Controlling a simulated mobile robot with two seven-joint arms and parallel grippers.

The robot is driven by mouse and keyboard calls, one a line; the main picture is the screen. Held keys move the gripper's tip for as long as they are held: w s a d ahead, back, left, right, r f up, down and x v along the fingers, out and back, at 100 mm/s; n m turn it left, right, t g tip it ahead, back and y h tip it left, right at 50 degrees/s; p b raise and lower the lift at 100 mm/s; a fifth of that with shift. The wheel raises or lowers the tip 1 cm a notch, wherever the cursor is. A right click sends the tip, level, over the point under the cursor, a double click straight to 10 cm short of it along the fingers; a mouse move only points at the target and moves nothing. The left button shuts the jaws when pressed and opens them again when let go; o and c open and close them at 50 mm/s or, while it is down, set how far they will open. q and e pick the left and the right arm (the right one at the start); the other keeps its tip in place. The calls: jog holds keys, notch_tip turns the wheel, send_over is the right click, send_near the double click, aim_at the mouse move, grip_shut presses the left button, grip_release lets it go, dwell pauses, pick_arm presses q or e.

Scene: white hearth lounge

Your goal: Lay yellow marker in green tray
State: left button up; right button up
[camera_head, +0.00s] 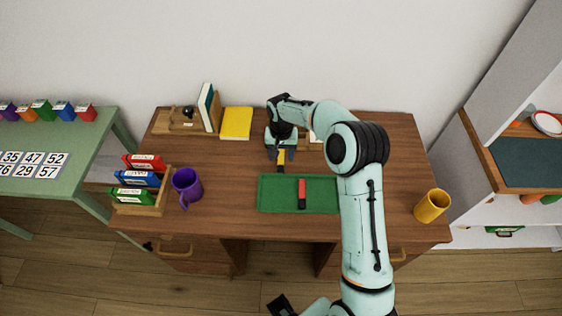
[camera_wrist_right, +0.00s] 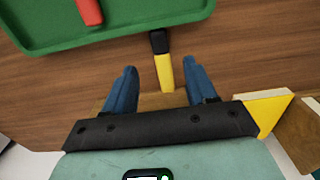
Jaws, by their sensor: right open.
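The yellow marker (camera_head: 281,158) with a black cap lies on the wooden desk just behind the green tray (camera_head: 268,207). In the right wrist view the marker (camera_wrist_right: 165,72) points its cap toward the green tray (camera_wrist_right: 120,36) and sits between the two fingers, with a gap on each side. My right gripper (camera_head: 280,152) is open above the marker; its blue fingers (camera_wrist_right: 161,90) also show in the right wrist view. A red marker (camera_head: 301,193) lies in the tray, also seen in the right wrist view (camera_wrist_right: 89,11).
A purple mug (camera_head: 187,187) and a wooden holder (camera_head: 160,203) with coloured boxes stand left of the tray. A yellow book (camera_head: 236,123) lies at the back, left of my right gripper. A yellow mug (camera_head: 431,206) stands at the right edge. The tray is mostly clear.

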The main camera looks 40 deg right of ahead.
aim_at(281, 164)
jog(key=f, duration=0.5)
jog(key=shift+w+f, duration=0.1)
jog(key=shift+w, duration=0.15)
grip_shut()
pick_arm(q)
jog(key=shift+w+r, duration=0.1)
jog(key=shift+r, duration=0.05)
